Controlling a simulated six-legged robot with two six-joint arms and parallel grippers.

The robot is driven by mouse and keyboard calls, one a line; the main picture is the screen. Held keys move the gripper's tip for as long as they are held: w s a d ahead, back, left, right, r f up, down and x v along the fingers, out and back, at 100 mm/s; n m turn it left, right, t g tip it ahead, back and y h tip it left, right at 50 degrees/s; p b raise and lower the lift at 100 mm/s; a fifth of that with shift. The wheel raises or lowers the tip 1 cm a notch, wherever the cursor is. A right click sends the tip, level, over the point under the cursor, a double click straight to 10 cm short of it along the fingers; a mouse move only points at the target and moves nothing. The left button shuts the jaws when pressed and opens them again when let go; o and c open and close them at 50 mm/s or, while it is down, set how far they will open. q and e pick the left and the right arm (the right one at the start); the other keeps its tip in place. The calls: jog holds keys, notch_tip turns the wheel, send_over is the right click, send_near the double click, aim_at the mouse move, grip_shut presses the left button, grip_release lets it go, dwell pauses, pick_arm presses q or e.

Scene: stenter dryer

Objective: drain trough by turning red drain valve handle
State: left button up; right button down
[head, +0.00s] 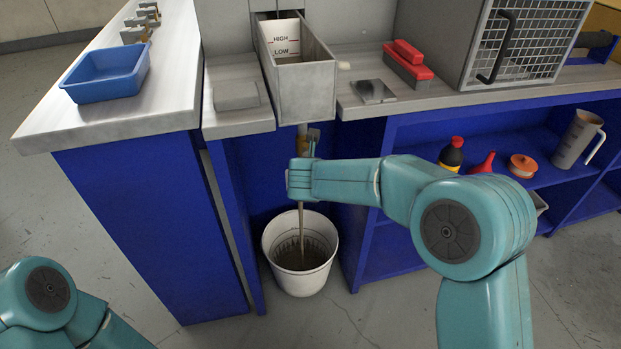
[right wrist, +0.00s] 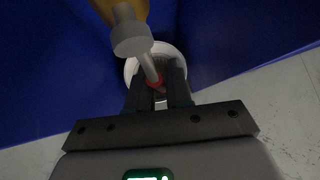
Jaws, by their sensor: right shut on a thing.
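The grey metal trough (head: 305,92), with a HIGH and LOW level plate (head: 284,40), hangs between the counters. The drain valve (head: 302,142) is below it, mostly hidden by my right gripper (head: 306,148). In the right wrist view, my right gripper (right wrist: 159,90) is shut on the red handle (right wrist: 157,83), beside the valve's grey spout (right wrist: 132,39). A thin brownish stream (head: 301,222) falls from the valve area into the white bucket (head: 270,245) on the floor. My left arm shows at the lower left, but its gripper is out of view.
A blue tray (head: 107,73) sits on the left counter. A red-topped block (head: 408,62) and a wire-fronted box (head: 525,45) are on the right counter. Bottles and a jug (head: 577,140) stand on the blue shelf below. Blue cabinet panels flank the bucket closely.

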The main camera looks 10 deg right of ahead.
jog(key=c, duration=1.1)
grip_release()
jog(key=shift+p+v, duration=2.15)
jog(key=shift+v, duration=6.05)
jog(key=shift+a, duration=0.1)
